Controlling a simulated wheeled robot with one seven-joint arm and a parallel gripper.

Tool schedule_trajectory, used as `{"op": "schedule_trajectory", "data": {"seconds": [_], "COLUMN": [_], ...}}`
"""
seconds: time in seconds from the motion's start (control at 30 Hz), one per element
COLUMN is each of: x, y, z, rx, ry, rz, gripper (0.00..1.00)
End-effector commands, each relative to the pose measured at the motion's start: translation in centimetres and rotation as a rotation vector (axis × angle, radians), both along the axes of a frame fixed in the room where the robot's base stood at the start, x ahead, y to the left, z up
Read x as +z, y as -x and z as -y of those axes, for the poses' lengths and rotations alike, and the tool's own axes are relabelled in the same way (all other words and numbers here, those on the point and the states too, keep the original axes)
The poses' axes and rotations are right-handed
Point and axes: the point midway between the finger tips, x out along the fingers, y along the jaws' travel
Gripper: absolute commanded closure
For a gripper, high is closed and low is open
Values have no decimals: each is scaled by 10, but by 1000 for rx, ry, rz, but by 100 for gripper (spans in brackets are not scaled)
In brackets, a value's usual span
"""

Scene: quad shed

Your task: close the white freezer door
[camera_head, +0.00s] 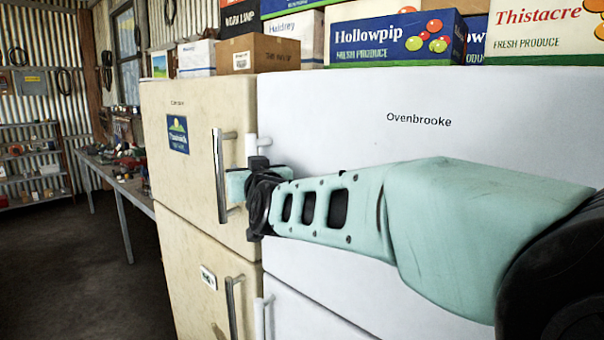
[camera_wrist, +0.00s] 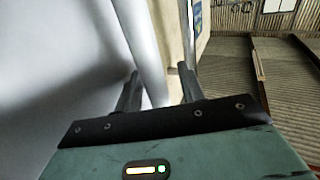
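The white freezer (camera_head: 350,110), marked "Ovenbrooke", stands on the right in the head view. Its upper door shows as a broad white face, also at the left in the wrist view (camera_wrist: 60,80). I cannot tell whether this door is ajar. Its white upright handle (camera_head: 251,147) is at the door's left edge, its lower part hidden by my gripper (camera_head: 245,180). In the wrist view the handle (camera_wrist: 142,40) passes between the two fingers of my gripper (camera_wrist: 159,80). The fingers are apart, with a visible gap between the handle and the right finger.
A cream fridge (camera_head: 190,150) with metal handles stands close on the left. The white lower door (camera_head: 300,310) is below my arm. Boxes (camera_head: 395,38) line the top. A workbench (camera_head: 120,180) and shelves (camera_head: 35,165) stand farther left, beside open floor.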

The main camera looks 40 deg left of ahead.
Motion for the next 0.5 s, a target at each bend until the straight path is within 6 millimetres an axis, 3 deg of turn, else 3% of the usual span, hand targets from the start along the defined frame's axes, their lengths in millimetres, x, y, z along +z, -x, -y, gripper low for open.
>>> {"op": "schedule_trajectory", "data": {"seconds": [0.27, 0.5], "x": [-5, -8], "y": [-1, 10], "z": [3, 21], "rx": [-3, -3], "ry": [6, 6], "rz": [-4, -6], "gripper": [61, 61]}}
